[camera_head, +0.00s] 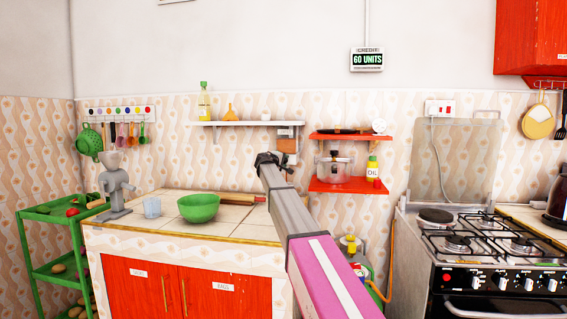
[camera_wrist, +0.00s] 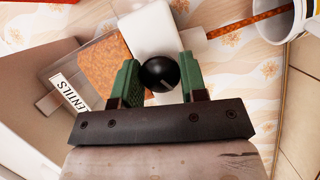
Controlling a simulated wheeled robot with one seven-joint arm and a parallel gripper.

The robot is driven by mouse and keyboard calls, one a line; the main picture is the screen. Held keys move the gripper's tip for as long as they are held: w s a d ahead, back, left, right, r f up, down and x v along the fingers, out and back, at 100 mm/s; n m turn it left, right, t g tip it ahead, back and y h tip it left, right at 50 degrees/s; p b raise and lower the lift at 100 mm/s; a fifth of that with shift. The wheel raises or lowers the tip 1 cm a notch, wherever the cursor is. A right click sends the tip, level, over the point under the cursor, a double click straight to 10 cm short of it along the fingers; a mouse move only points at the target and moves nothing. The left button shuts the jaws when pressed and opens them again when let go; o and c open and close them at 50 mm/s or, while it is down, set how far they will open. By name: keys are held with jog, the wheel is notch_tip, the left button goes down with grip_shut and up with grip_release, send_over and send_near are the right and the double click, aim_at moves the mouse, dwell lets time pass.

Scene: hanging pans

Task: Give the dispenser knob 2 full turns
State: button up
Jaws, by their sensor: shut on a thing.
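The dispenser shows in the wrist view as a clear box (camera_wrist: 95,62) with orange contents and a label reading LENTILS, beside a white block (camera_wrist: 153,33). Its round black knob (camera_wrist: 160,73) sits between the green finger pads. My gripper (camera_wrist: 158,80) is shut on the knob, a pad on each side. In the head view, my gripper (camera_head: 270,160) is up at the wall under the white shelf. The dispenser's brown and white parts (camera_head: 288,145) show just behind it. The knob cannot be made out in that view.
In the wrist view, a thin orange streak runs from the dispenser side toward a white cup (camera_wrist: 279,20) with orange inside. In the head view, a red shelf (camera_head: 348,184) with a pot is close right, a green bowl (camera_head: 198,207) stands on the counter, and a sign (camera_head: 367,59) reads 60 UNITS.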

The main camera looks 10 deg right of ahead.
jog(key=m+y, duration=0.2)
jog(key=m, duration=0.2)
jog(key=m+y, duration=0.2)
jog(key=m, duration=0.2)
jog(key=shift+g+y, duration=0.4)
dwell(0.4)
jog(key=o, duration=0.9)
jog(key=shift+s+r, duration=0.1)
jog(key=shift+s, duration=0.05)
jog(key=v, duration=1)
jog(key=shift+s+a, duration=0.1)
jog(key=shift+s, duration=0.2)
